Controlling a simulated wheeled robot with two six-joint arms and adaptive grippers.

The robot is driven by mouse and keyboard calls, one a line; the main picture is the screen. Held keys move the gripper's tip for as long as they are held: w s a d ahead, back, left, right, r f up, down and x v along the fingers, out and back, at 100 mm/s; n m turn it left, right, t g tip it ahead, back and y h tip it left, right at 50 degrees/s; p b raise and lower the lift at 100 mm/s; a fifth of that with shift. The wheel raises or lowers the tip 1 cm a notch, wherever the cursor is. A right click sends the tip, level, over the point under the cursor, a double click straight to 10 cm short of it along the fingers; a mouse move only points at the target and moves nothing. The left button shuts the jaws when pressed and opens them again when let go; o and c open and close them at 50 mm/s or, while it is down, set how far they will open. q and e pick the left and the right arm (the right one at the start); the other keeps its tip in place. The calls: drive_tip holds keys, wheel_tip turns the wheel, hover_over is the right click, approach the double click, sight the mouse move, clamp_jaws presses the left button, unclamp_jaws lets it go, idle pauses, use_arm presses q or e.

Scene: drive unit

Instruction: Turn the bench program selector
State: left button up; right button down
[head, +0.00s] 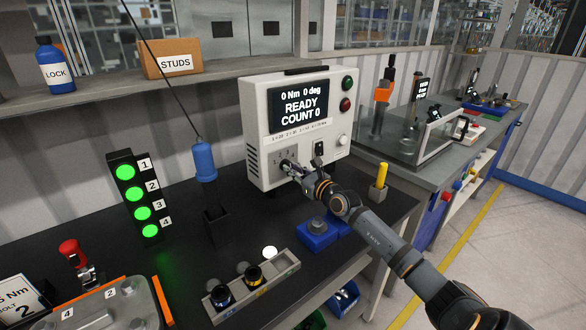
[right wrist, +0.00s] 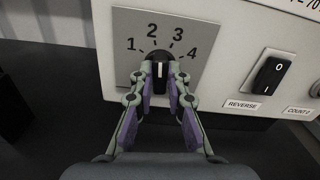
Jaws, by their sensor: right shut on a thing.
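The program selector (right wrist: 160,73) is a black knob with a white pointer mark on a grey plate numbered 1 to 4, low on the front of the white bench controller (head: 257,106). My right gripper (right wrist: 160,82) is shut on the knob, one finger on each side. In the head view, my right gripper (head: 290,168) covers most of the knob. The pointer's exact setting is hard to tell. The controller's screen (head: 299,106) reads "0 Nm 0 deg, READY, COUNT 0". My left gripper is not in view.
A black REVERSE rocker switch (right wrist: 269,76) sits right of the knob. A blue hanging tool (head: 204,160) and a green light stack (head: 135,196) stand to the left.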

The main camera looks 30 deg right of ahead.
drive_tip(key=shift+d+f+m+p, duration=0.1)
drive_tip(key=shift+m+p, duration=1.65)
drive_tip(key=shift+m, duration=1.6)
drive_tip(key=shift+d+m+p, duration=0.1)
drive_tip(key=shift+m+p, duration=1.6)
drive_tip(key=shift+m, duration=1.65)
drive_tip(key=c, duration=1.3)
unclamp_jaws()
drive_tip(key=shift+r, duration=5)
